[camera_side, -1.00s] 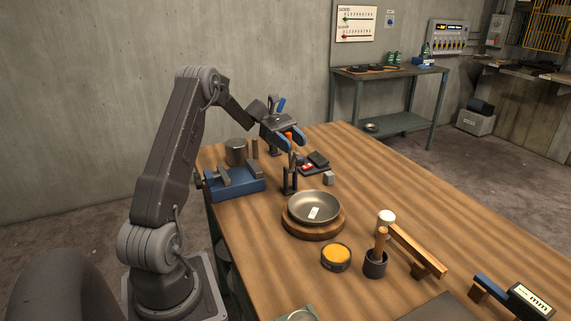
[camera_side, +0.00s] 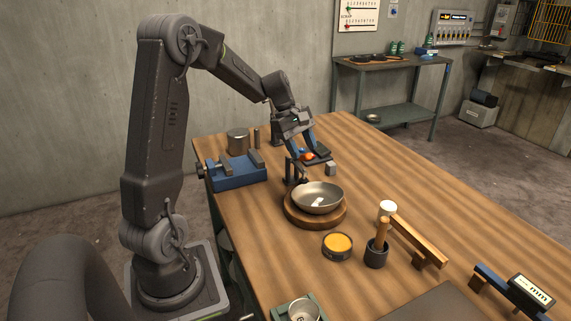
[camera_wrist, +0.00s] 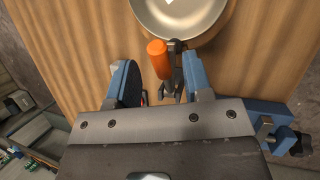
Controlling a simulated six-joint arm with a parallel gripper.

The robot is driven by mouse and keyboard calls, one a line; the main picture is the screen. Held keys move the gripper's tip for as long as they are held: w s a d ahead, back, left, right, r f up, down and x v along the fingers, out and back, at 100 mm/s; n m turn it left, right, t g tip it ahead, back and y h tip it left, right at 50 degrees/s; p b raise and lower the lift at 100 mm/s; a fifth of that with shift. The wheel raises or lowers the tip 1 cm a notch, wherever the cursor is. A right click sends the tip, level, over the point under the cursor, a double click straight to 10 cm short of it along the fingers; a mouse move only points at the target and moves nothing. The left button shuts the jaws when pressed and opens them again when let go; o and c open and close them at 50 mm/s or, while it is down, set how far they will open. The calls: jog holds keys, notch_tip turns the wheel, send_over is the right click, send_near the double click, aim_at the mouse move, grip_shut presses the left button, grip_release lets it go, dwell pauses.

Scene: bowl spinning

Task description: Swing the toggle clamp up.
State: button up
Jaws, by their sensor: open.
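The toggle clamp (camera_side: 290,171) stands on the table behind the bowl, a dark post with an orange-tipped handle (camera_side: 308,156).
A small grey block (camera_side: 331,169) lies just right. A yellow-filled tin (camera_side: 338,244) and a dark cup with a wooden handle (camera_side: 376,256) are in front.

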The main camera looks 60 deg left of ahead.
jog(key=v, duration=1)
jog(key=s+d+m+y, duration=0.1)
jog(key=s+d+m, duration=0.3)
jog(key=d, duration=0.4)
jog(key=s+d+m+t+y, duration=0.1)
jog(key=s+d+m, duration=0.2)
jog(key=d+m, duration=0.3)
jog(key=s+d+m+y, duration=0.1)
jog(key=s+d+m, duration=0.3)
jog(key=d, duration=0.6)
jog(key=shift+s+m+y, duration=0.35)
jog(key=shift+m+y, duration=0.05)
jog(key=shift+m, duration=0.5)
jog(key=shift+r, duration=0.1)
jog(key=n+g+h, duration=0.1)
jog(key=n+h, duration=0.3)
jog(key=n, duration=1.2)
send_near(306, 157)
jog(key=x, duration=0.3)
jog(key=a+x, duration=0.1)
jog(key=x, duration=0.3)
jog(key=a+x, duration=0.1)
jog(key=x, duration=0.2)
jog(key=shift+w+d+f, duration=0.15)
jog(key=shift+w+f, duration=0.35)
jog(key=shift+f, duration=0.05)
jog(key=shift+c, duration=0.3)
